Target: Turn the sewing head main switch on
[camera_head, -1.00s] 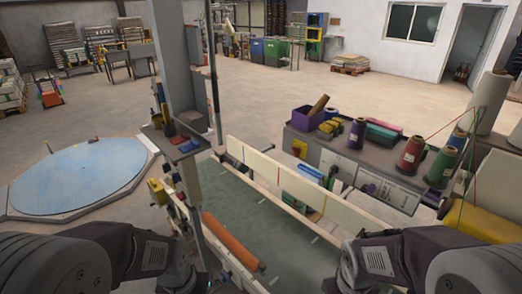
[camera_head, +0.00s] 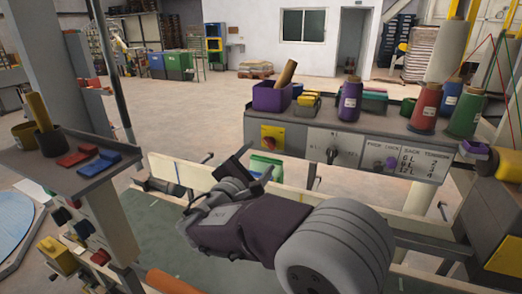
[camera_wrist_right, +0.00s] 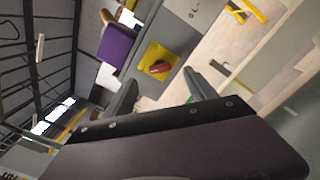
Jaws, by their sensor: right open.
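A yellow switch plate with a red knob (camera_head: 272,138), the likely main switch, is on the front of the grey cabinet (camera_head: 300,133). No label is readable beside it, and I cannot tell its setting. In the right wrist view the same red knob (camera_wrist_right: 160,67) lies ahead, between the fingers and beyond their tips. My right gripper (camera_head: 252,170) is open and empty, in front of and below the plate and apart from it. The gripper (camera_wrist_right: 160,82) also shows in the wrist view. My left gripper is out of view.
A black lever switch (camera_head: 331,155) and a purple knob (camera_head: 391,162) sit further right on the cabinet. A purple bin (camera_head: 271,97) and thread cones (camera_head: 425,107) stand on top. Cream guide boards (camera_head: 178,172) run below. A post with a grey shelf (camera_head: 65,165) stands left.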

